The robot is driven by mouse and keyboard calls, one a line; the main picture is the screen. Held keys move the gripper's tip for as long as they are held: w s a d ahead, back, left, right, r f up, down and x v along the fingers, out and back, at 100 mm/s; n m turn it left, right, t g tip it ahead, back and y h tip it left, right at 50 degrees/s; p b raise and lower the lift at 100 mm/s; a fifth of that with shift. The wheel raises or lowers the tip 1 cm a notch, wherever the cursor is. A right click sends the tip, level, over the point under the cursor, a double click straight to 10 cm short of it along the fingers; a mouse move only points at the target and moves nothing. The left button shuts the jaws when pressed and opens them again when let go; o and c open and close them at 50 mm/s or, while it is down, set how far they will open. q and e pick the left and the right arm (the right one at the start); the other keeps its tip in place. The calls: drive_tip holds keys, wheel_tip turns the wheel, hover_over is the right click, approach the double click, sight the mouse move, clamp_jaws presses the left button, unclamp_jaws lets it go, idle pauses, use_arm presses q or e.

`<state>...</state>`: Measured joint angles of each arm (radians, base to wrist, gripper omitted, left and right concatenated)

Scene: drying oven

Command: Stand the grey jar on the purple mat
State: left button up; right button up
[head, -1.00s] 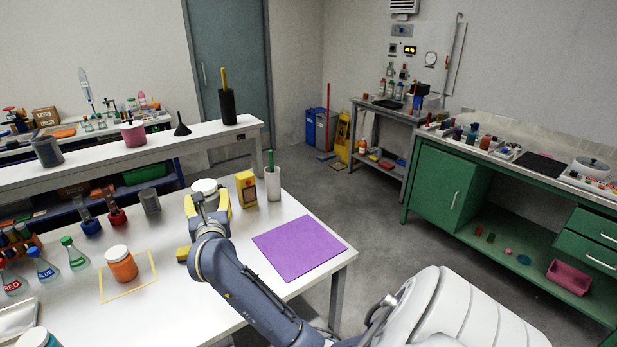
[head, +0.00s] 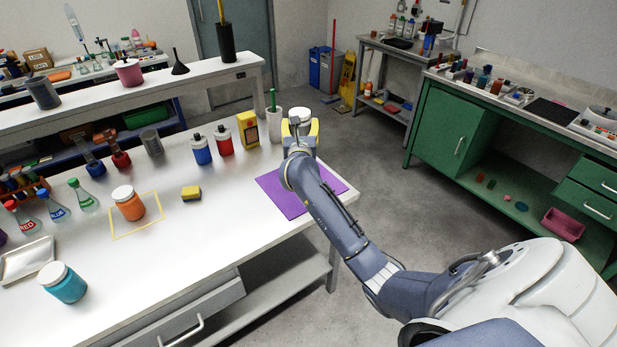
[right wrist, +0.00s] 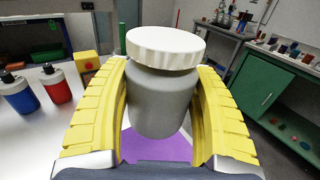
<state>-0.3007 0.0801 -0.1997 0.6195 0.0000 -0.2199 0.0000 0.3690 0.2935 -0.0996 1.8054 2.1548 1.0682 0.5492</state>
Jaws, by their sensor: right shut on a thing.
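The grey jar (right wrist: 160,100) with a white lid is held between the yellow fingers of my right gripper (right wrist: 160,110). It looks about upright. In the head view the white lid (head: 299,115) shows between the yellow fingers of my right gripper (head: 300,130), and my arm hides most of the body. The purple mat (head: 282,197) lies flat near the table's right end, partly covered by my arm. In the right wrist view the mat (right wrist: 150,148) shows below the jar, which appears raised above it. My left gripper is not in view.
A white cup with a green stick (head: 274,125), a yellow box (head: 248,130), and red (head: 223,141) and blue (head: 202,150) bottles stand left of the gripper. The table's right edge is close.

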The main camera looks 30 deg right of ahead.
wheel_tip(320, 180, down, 18)
drive_tip(key=shift+a+f, duration=0.1)
drive_tip(key=shift+f, duration=0.15)
idle(0.5)
drive_tip(key=shift+f, duration=0.15)
drive_tip(key=o, duration=1.2)
drive_tip(key=shift+r, duration=0.2)
drive_tip(key=v, duration=1.1)
drive_tip(key=shift+f, duration=0.15)
drive_tip(key=shift+s+a, duration=0.25)
drive_tip(key=shift+s, duration=0.2)
